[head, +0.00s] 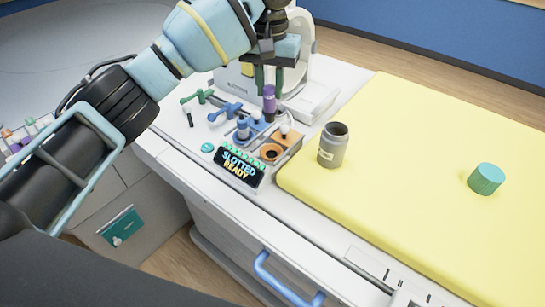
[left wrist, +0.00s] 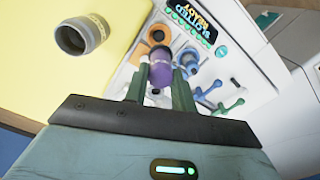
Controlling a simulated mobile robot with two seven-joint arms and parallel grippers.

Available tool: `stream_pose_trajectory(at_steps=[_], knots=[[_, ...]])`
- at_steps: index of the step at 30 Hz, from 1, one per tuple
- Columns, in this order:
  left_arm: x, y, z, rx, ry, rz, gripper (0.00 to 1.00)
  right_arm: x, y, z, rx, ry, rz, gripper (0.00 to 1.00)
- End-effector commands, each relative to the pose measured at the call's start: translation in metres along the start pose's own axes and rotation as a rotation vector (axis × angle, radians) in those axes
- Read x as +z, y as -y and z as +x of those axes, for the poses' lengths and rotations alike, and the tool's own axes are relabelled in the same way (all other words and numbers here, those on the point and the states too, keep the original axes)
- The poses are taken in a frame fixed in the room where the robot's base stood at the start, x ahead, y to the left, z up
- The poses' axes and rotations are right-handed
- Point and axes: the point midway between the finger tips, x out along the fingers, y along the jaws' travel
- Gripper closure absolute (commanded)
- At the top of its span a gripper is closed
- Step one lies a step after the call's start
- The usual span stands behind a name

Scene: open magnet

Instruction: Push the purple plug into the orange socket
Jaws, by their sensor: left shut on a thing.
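The purple plug (head: 269,96) is held upright between the green fingers of my left gripper (head: 268,80) in the head view. In the left wrist view the purple plug (left wrist: 161,75) sits between the two fingers of the left gripper (left wrist: 160,85). The orange socket (head: 271,153) is a ring-shaped hole on an orange base at the panel's front in the head view. It also shows in the left wrist view (left wrist: 157,36). The plug is behind and apart from the socket in the head view. My right gripper is not in view.
A grey cup (head: 333,146) stands right of the socket on the yellow mat (head: 410,150). A teal cylinder (head: 486,179) lies farther right. Blue and green handles (head: 228,110) stand left of the plug. A lit display (head: 239,166) fronts the panel.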

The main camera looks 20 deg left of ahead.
Motion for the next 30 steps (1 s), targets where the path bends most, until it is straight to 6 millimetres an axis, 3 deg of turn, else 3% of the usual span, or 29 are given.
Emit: stream_pose_trajectory(at_steps=[14,30], knots=[[-0.007,-0.002,0.0,-0.001,-0.001,0.0,0.98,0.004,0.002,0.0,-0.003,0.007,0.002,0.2],[-0.006,-0.002,0.043,-0.001,-0.001,0.0,0.98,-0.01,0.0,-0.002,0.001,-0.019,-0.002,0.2]])
